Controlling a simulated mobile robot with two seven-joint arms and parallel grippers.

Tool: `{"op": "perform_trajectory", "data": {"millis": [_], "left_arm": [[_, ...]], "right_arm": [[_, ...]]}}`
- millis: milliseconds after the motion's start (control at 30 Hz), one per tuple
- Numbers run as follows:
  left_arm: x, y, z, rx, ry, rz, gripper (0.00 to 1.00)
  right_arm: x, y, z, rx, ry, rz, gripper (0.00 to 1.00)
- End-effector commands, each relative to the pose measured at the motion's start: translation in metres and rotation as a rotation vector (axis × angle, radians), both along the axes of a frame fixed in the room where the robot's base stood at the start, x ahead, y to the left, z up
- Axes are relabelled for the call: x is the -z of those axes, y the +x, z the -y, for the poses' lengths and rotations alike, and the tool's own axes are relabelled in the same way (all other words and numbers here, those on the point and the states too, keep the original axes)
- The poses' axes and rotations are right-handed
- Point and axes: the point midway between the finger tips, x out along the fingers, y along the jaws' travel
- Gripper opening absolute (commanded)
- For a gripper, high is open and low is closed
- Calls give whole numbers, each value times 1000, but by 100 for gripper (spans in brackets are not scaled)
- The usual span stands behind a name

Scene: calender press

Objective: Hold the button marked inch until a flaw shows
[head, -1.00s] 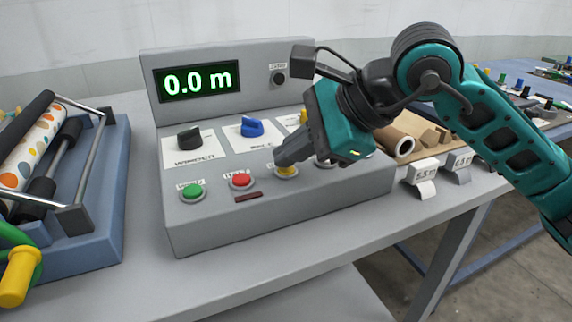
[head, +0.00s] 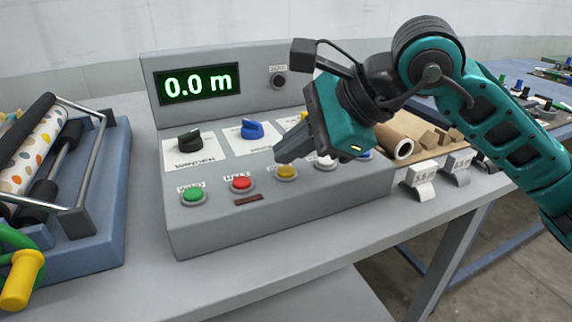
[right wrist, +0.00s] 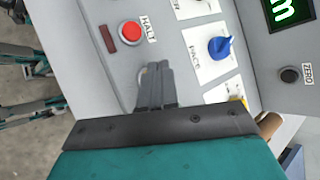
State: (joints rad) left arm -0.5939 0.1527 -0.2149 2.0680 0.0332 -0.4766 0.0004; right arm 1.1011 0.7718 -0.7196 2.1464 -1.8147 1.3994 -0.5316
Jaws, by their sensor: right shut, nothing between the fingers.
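The grey control box (head: 215,225) has a row of buttons: green (head: 193,195), red (head: 241,184), yellow (head: 286,172) and a pale one (head: 325,164). The red button (right wrist: 130,32) reads HALT in the right wrist view. I cannot read the word inch on any button; the yellow button's label is hidden by my gripper. My right gripper (head: 281,153) is shut and empty, its tips just above and behind the yellow button, apparently apart from it. The display (head: 198,83) reads 0.0 m. The dotted roll (head: 33,150) shows orange, yellow and grey dots; I make out no flaw.
A black knob (head: 189,140) and a blue knob (head: 252,129) stand behind the buttons. The blue roller stand (head: 100,215) with a yellow-handled crank (head: 22,280) is at the left. A tray with a cardboard roll (head: 402,147) lies right of the box.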

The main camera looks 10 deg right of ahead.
Motion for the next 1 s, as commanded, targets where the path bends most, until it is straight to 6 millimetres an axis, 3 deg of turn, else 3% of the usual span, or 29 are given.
{"op": "perform_trajectory", "data": {"millis": [467,1000], "left_arm": [[-5,0,-1,2,2,1,43],[-36,1,1,-3,-6,2,43]], "right_arm": [[-8,0,0,0,1,1,0],[-56,0,0,-1,1,1,0]]}}
